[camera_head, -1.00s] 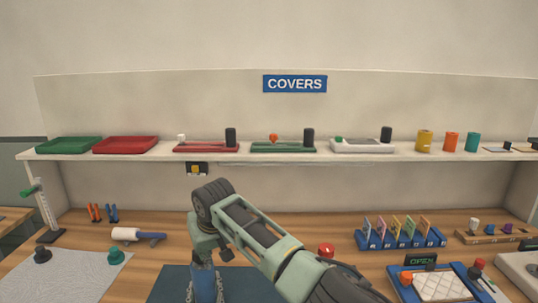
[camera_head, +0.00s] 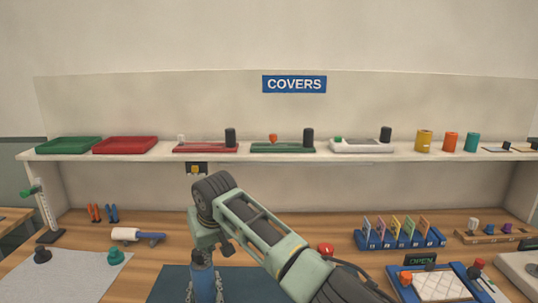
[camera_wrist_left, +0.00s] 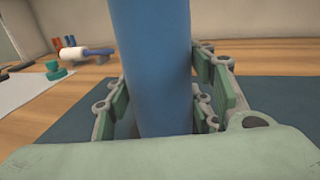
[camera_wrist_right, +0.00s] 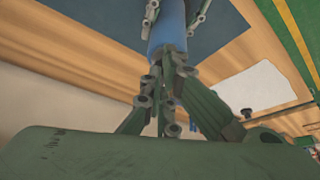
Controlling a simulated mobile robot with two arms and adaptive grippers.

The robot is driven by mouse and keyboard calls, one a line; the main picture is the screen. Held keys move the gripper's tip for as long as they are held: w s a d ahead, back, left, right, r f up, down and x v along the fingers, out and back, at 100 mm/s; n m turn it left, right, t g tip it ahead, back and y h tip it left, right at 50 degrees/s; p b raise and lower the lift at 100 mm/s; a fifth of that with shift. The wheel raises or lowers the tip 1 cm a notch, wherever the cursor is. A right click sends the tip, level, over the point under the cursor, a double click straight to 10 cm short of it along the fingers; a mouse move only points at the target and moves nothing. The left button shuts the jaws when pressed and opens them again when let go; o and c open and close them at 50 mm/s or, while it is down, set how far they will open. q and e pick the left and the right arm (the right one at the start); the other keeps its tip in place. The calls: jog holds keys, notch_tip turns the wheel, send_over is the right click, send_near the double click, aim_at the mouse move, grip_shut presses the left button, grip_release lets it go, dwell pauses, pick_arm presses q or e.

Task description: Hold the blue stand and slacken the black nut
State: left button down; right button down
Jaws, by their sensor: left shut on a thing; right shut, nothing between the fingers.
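The blue stand (camera_head: 203,281) is upright above the dark blue mat, under my right wrist. In the left wrist view the blue stand (camera_wrist_left: 152,55) fills the space between the fingers. My left gripper (camera_wrist_left: 163,105) is shut on it, one finger on each side. My right gripper (camera_wrist_right: 166,58) is shut with nothing between its fingers, its tips close together at the top end of the blue stand (camera_wrist_right: 168,28). I cannot tell whether they touch it. I cannot make out the black nut; the right fingers and wrist cover the stand's top.
The dark mat (camera_head: 250,284) lies on the wooden bench. A grey mat with black and teal knobs (camera_head: 115,257) is at left, beside a white-and-blue tool (camera_head: 135,235). A red knob (camera_head: 326,249), a blue rack (camera_head: 400,238) and an "OPEN" tray (camera_head: 440,284) are at right.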

aim_at(198, 257)
pick_arm(q)
jog(key=shift+f, duration=0.1)
pick_arm(e)
notch_tip(198, 257, up, 4)
jog(key=shift+w+r, duration=0.1)
jog(key=shift+s+a+f, duration=0.25)
jog(key=shift+a+f, duration=0.15)
jog(key=shift+f, duration=0.55)
jog(key=shift+s+a+f, duration=0.3)
jog(key=shift+a+f, duration=0.05)
jog(key=shift+f, duration=0.65)
jog(key=shift+s+a+f, duration=0.25)
jog(key=shift+a+f, duration=0.15)
jog(key=shift+f, duration=0.55)
jog(key=shift+w, duration=0.4)
pick_arm(q)
jog(key=shift+d, duration=0.2)
pick_arm(e)
jog(key=shift+w, duration=0.3)
jog(key=shift+w+d+f, duration=0.1)
jog(key=shift+d, duration=0.15)
pick_arm(q)
jog(key=shift+a+f, duration=0.1)
pick_arm(e)
jog(key=shift+w+d, duration=0.3)
jog(key=shift+d, duration=0.2)
